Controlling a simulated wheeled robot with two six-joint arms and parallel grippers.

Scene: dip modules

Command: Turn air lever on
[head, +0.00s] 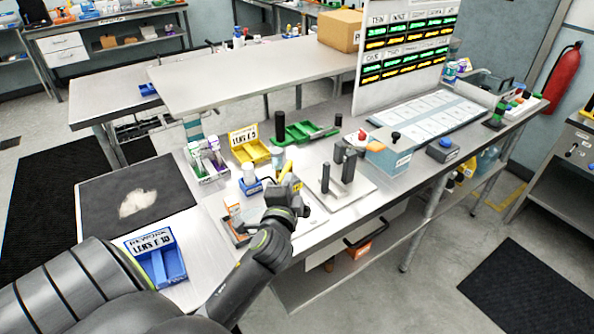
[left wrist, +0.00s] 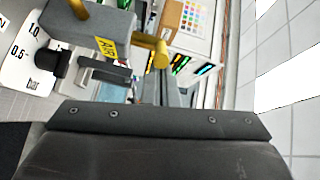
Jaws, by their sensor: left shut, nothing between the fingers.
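The air unit is a grey block (left wrist: 85,22) with a yellow AIR label (left wrist: 105,46), seen at the upper left of the left wrist view. A yellow lever (left wrist: 150,45) sticks out from its right side. A white gauge plate (left wrist: 27,50) marked in bar lies left of the block. In the head view the yellow part of the unit (head: 286,170) shows just beyond my left gripper (head: 291,193). My left gripper is shut and empty, close to the unit. Whether it touches the lever cannot be told. My right gripper is out of view.
A black fixture with posts (head: 338,178) stands on a plate right of the gripper. A yellow tray (head: 252,151), a green tray (head: 305,133) and a blue rework bin (head: 160,267) stand around. A dark mat (head: 95,215) lies left.

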